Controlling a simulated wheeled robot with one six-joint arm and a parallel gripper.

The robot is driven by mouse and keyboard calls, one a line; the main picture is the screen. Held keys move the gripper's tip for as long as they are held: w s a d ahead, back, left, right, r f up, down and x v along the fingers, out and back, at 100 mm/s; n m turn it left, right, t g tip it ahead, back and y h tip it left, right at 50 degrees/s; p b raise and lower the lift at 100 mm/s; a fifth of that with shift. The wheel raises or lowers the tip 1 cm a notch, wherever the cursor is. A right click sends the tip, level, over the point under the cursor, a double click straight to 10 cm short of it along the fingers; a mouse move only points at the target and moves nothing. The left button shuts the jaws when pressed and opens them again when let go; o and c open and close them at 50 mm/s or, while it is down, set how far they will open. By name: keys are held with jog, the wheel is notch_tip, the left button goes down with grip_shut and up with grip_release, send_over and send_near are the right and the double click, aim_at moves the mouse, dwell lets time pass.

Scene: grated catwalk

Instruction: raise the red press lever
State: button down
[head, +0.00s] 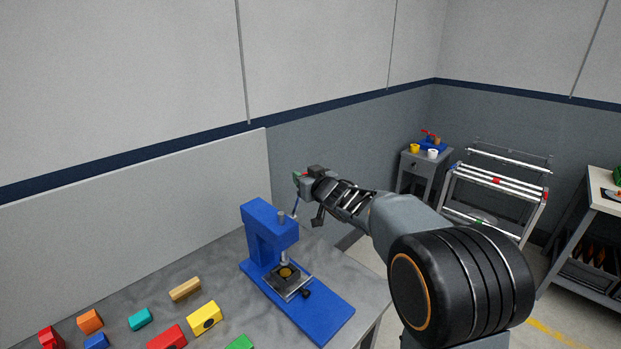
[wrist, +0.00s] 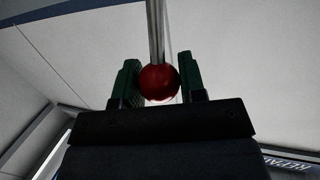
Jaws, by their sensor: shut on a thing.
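The blue press (head: 264,222) stands on the grey bench in the head view, with a dark plate at its foot. Its lever is a thin metal rod (wrist: 156,32) ending in a red ball knob (wrist: 158,82) in the wrist view. My gripper (wrist: 158,86) is shut on the red knob, with a green-padded finger on each side of it. In the head view my gripper (head: 298,186) is beside the top of the press, to its right.
Coloured blocks lie on the bench left of the press, among them a yellow one (head: 204,317), a teal one (head: 140,319) and a wooden one (head: 185,288). A grey panel (head: 140,220) stands behind the bench.

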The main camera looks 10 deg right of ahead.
jog(key=shift+w+a, duration=0.1)
jog(key=shift+a, duration=0.1)
jog(key=c, duration=0.7)
grip_release()
jog(key=shift+a+f, duration=0.1)
jog(key=shift+a, duration=0.05)
jog(key=shift+d, duration=0.2)
jog(key=b+v, duration=0.1)
jog(key=v, duration=1.2)
jog(key=shift+s+d, duration=0.15)
jog(key=shift+s, duration=0.2)
